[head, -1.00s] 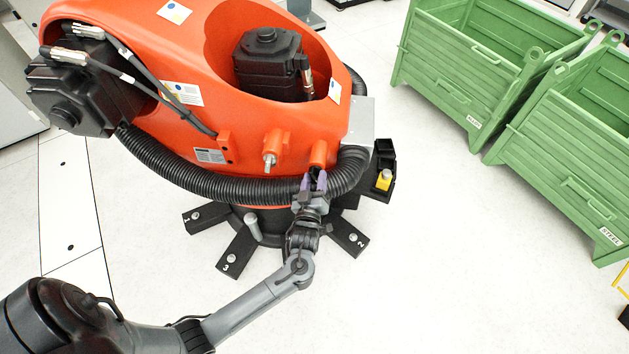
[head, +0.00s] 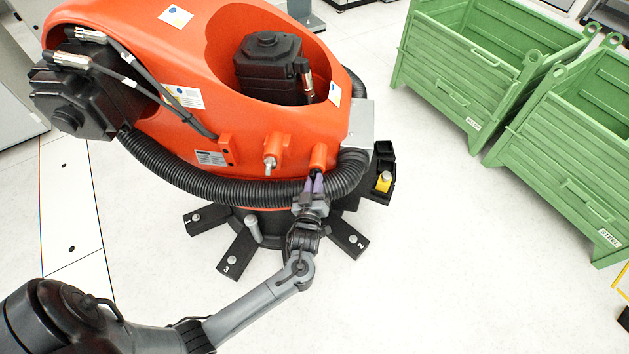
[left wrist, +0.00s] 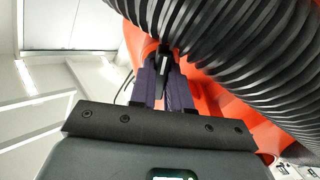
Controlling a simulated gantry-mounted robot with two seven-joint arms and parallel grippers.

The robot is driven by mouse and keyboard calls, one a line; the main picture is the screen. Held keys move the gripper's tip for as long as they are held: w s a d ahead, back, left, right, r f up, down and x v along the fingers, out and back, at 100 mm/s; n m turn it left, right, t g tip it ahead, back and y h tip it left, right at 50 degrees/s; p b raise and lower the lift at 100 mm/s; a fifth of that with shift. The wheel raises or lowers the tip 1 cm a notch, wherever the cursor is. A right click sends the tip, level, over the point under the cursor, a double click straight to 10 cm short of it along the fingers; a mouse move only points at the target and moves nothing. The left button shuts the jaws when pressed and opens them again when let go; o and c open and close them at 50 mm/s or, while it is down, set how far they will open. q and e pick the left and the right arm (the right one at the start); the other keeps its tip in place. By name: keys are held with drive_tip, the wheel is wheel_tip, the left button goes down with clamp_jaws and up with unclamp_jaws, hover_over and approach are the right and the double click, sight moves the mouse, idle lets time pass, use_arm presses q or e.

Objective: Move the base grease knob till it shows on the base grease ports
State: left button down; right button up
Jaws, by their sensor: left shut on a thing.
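Two orange grease ports stick out from the front of the orange robot base. The left port (head: 271,146) has a grey metal tip pointing down. The right port (head: 318,155) has a small dark knob at its lower end, mostly hidden by my fingers. My left gripper (head: 315,182), with purple fingers, is at this right port, just below it. In the left wrist view the left gripper (left wrist: 165,76) is shut on the dark knob (left wrist: 162,50), which points up toward the orange body. My right gripper is not in view.
A black ribbed hose (head: 225,188) runs around the orange body, close beside my left fingers. Black base feet (head: 238,257) with bolts spread over the floor below. Green steel bins (head: 480,75) stand at the right. The pale floor between is clear.

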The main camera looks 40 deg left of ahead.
use_arm(q)
drive_tip(key=m+p, duration=0.4)
drive_tip(key=p, duration=0.1)
drive_tip(key=shift+r+m, duration=0.25)
drive_tip(key=shift+m, duration=0.15)
drive_tip(key=shift+m+p, duration=0.8)
drive_tip(key=shift+m, duration=0.1)
drive_tip(key=m+p, duration=0.2)
drive_tip(key=m, duration=0.2)
drive_tip(key=shift+f+m+p, duration=0.1)
drive_tip(key=shift+m+p, duration=0.2)
drive_tip(key=shift+p, duration=0.1)
drive_tip(key=shift+f+m+p, duration=0.1)
drive_tip(key=shift+m+p, duration=0.45)
drive_tip(key=shift+m, duration=1.15)
drive_tip(key=shift+f, duration=0.1)
drive_tip(key=c, duration=1.1)
unclamp_jaws()
drive_tip(key=shift+s, duration=0.1)
